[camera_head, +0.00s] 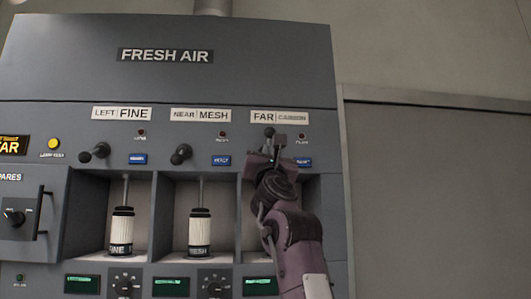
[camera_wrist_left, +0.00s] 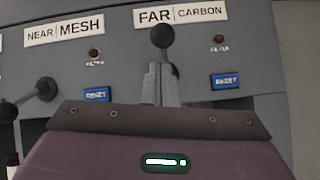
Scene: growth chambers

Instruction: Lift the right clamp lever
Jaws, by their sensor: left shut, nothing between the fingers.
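The right clamp lever (camera_head: 269,132) is under the FAR CARBON label, above the right bay. Its dark round knob (camera_wrist_left: 162,36) shows at the top middle of the wrist view, with a short piece of shaft under it. It stands upright and higher than the other two levers' knobs. My left gripper (camera_head: 279,139) is at this lever, with its fingertips (camera_wrist_left: 160,74) just below the knob. The fingers are shut with nothing between them. They hide the lower shaft and pivot, and I cannot tell whether they touch it. My right gripper is out of view.
The left lever (camera_head: 101,150) and middle lever (camera_head: 183,151) stick out from the panel. White filter cartridges (camera_head: 121,230) stand in the left and middle bays. My arm covers much of the right bay. A blue reset button (camera_wrist_left: 225,81) is right of the fingers.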

